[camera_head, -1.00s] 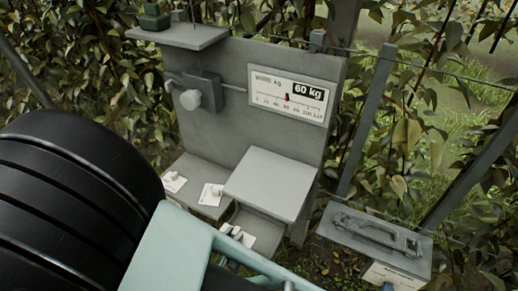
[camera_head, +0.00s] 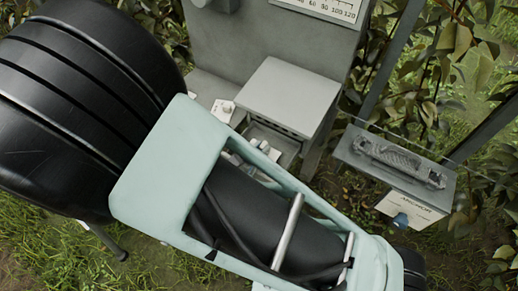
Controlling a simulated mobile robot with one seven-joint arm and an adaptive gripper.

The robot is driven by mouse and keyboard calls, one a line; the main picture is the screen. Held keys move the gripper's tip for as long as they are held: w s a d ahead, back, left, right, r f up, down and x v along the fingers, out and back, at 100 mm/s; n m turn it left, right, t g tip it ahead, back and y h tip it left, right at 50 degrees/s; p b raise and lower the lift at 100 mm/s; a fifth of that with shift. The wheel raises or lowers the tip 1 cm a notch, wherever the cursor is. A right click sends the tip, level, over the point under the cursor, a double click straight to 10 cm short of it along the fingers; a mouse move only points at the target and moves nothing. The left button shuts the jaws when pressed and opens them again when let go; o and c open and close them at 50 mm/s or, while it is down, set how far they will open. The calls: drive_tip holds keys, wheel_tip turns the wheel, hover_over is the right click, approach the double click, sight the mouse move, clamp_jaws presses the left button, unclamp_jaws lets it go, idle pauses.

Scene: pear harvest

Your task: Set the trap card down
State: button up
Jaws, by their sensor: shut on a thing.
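I cannot make out my gripper; only my pale green and black arm crosses the view, from the upper left to the lower right. No held card can be seen. A small white card (camera_head: 223,107) with a light piece on it lies on the grey ledge left of the raised grey plate (camera_head: 289,97). In the recess under that plate, small pale and bluish pieces (camera_head: 262,147) show just above my arm's edge, partly hidden. I cannot tell whether any of these is the trap card.
A grey upright panel (camera_head: 262,35) with a numbered scale (camera_head: 322,8) stands behind the plate. At right is a grey box (camera_head: 352,151) with a dark handle-like part on top and a label reading ANCHOR (camera_head: 411,203). Posts and leafy plants surround it; grass lies below.

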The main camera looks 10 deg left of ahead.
drive_tip(key=shift+f+b, duration=0.5)
drive_tip(key=shift+f, duration=0.15)
drive_tip(key=o, duration=0.8)
drive_tip(key=shift+c, duration=0.2)
drive_tip(key=shift+r, duration=0.1)
drive_tip(key=shift+r+p, duration=0.25)
drive_tip(key=shift+p, duration=0.1)
drive_tip(key=v, duration=1.2)
drive_tip(key=shift+r, duration=0.4)
drive_tip(key=shift+a, duration=0.1)
